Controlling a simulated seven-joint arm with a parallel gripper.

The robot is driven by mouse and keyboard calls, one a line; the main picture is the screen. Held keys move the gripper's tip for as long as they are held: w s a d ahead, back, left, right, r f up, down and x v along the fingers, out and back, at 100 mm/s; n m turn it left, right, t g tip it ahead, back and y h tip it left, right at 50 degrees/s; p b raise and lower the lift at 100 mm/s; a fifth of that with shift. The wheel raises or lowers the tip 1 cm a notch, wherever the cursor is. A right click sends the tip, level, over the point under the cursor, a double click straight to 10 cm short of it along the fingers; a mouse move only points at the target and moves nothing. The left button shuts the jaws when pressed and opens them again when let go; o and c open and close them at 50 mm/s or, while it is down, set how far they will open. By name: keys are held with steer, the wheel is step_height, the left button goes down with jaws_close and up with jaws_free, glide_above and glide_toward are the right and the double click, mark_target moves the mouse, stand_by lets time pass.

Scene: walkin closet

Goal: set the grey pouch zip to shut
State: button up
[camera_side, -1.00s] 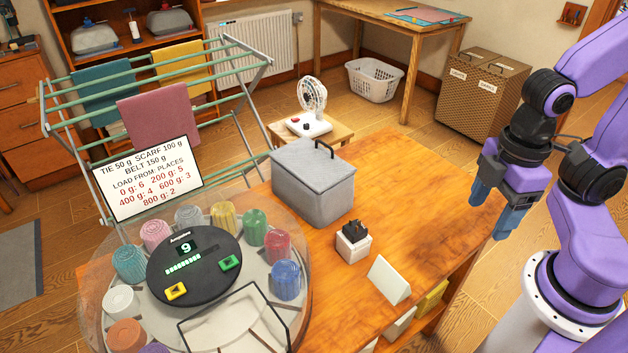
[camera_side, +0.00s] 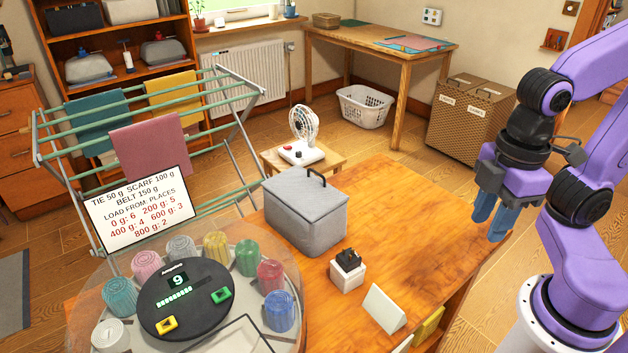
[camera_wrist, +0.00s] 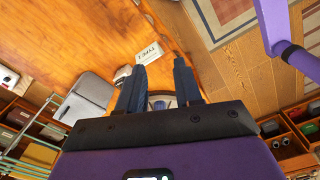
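A grey fabric box with a dark handle on its lid, likely the grey pouch (camera_side: 300,222), stands upright on the wooden table in the side view. Its lid looks down; I cannot make out a zip or its state. It also seems to show in the wrist view (camera_wrist: 88,98), left of the fingers. My gripper (camera_side: 487,228) is above the table's right end, well right of the box and apart from it. In the wrist view, my gripper (camera_wrist: 159,64) has its two dark blue fingers spread with nothing held between them.
A white block with a black top (camera_side: 346,276) and a white folded card (camera_side: 384,308) stand right of the box. A round carousel with several rolled cloths and a black display hub (camera_side: 185,298) stands at the front left. The table's right part (camera_side: 430,215) is clear.

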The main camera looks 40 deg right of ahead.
steer(key=w+a+r+m+g+y, duration=0.1)
steer(key=w+a+m+g+y, duration=0.1)
steer(key=w+m+y, duration=0.6)
steer(key=w+a+r+m+g+y, duration=0.15)
steer(key=w+y, duration=0.25)
steer(key=w, duration=0.8)
steer(key=w+d+f+m+t+y, duration=0.1)
steer(key=w+d+m+t, duration=0.4)
steer(key=w+d+t, duration=0.5)
steer(key=w+d+m+t+y, duration=0.2)
steer(key=w+d+m+t, duration=0.5)
steer(key=d, duration=0.5)
steer(key=f, duration=0.8)
steer(key=f+n, duration=0.1)
steer(key=f, duration=0.7)
steer(key=w+f+n+g, duration=0.1)
steer(key=f, duration=0.7)
steer(key=shift+n, duration=0.25)
steer(key=shift+w+a+f, duration=0.15)
steer(key=shift+a+f, duration=0.05)
steer(key=shift+a, duration=0.15)
steer(key=x, duration=1.6)
steer(key=shift+w+a+f, duration=0.15)
steer(key=shift+w+a, duration=0.15)
